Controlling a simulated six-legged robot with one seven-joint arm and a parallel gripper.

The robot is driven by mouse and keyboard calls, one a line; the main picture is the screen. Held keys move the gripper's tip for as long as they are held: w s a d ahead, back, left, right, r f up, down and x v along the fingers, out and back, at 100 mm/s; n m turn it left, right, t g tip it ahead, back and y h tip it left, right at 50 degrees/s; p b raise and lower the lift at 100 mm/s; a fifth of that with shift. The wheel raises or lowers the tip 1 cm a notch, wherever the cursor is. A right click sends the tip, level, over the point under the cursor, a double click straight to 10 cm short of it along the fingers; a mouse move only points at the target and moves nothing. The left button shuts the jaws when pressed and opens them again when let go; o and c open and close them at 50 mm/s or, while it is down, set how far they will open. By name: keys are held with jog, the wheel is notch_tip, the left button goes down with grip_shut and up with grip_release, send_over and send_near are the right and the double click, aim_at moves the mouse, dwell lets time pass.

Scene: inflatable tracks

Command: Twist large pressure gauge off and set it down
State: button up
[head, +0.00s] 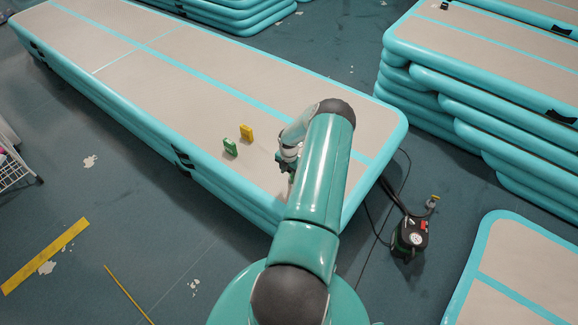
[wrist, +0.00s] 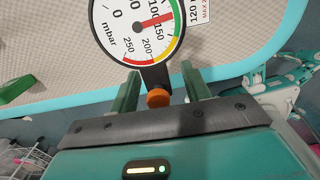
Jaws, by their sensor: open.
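The large pressure gauge (wrist: 135,25) fills the top of the wrist view. It has a round white dial marked mbar, a red needle, coloured arcs and a black rim. Its black neck points down toward my gripper and ends in an orange knob (wrist: 158,98). My gripper (wrist: 161,88) is open, with one green finger on each side of the neck and knob; gaps show on both sides. The gauge's top is cut off. In the head view my arm hides most of the gripper, and I cannot make out the gauge there.
A long beige and teal inflatable track (head: 180,60) lies under my arm. A green block (head: 230,147) and a yellow block (head: 246,132) stand on it. A black pump (head: 409,238) with hoses is on the floor at right. Stacked tracks (head: 480,90) stand behind.

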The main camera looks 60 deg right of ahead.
jog(key=shift+f, duration=0.4)
grip_shut()
jog(key=s+n, duration=0.1)
jog(key=n, duration=0.2)
jog(key=s+n, duration=0.1)
jog(key=n, duration=0.1)
jog(key=shift+s+d, duration=0.1)
jog(key=shift+s, duration=0.25)
jog(key=shift+s+d+n, duration=0.25)
jog(key=shift+s+n, duration=0.15)
jog(key=shift+n, duration=0.5)
jog(key=shift+s+d+n, duration=0.2)
jog(key=shift+s+n, duration=0.2)
jog(key=shift+n, duration=0.5)
jog(key=shift+s+d+n, duration=0.25)
jog(key=shift+s+n, duration=0.15)
jog(key=shift+n, duration=0.5)
jog(key=shift+w, duration=0.1)
jog(key=shift+w+a+m, duration=0.25)
jog(key=shift+w+m, duration=0.1)
jog(key=shift+m, duration=0.5)
jog(key=shift+w+a+m, duration=0.2)
jog(key=shift+w+m, duration=0.2)
jog(key=shift+m, duration=0.5)
jog(key=shift+w+a+m, duration=0.25)
jog(key=shift+w+m, duration=0.1)
jog(key=shift+m, duration=0.5)
